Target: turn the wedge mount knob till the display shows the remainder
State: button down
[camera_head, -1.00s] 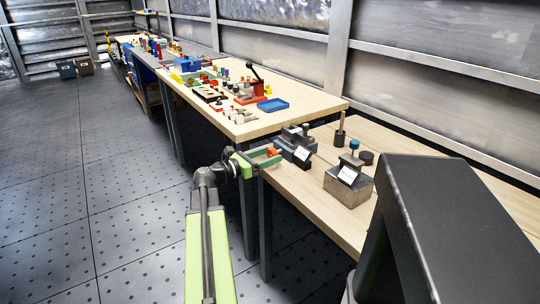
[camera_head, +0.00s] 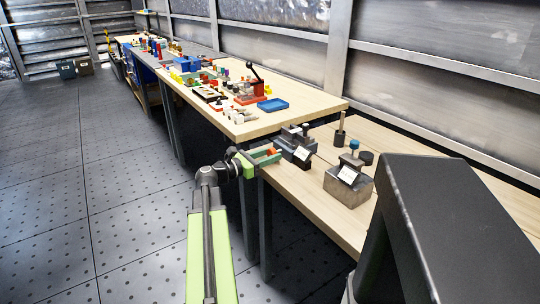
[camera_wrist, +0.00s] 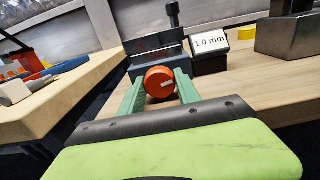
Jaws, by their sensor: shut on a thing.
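A dark display strip (camera_wrist: 156,56) above the knob bears faint reddish marks that I cannot read. A white card (camera_wrist: 209,42) on a black stand beside the mount reads "1.0 mm".
A grey metal block (camera_head: 346,190) with a blue-topped post and a white card stands to the right on the bench (camera_head: 320,200). A dark round piece (camera_head: 366,158) and a post (camera_head: 340,134) are behind it. The left bench (camera_head: 240,130) holds a blue tray (camera_head: 273,105) and several parts.

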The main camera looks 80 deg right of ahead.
jog(key=shift+m, duration=1.1)
jog(key=c, duration=0.9)
grip_release()
jog(key=shift+o, duration=0.2)
jog(key=v, duration=1.7)
jog(key=shift+w+a, duration=0.15)
jog(key=shift+a, duration=0.05)
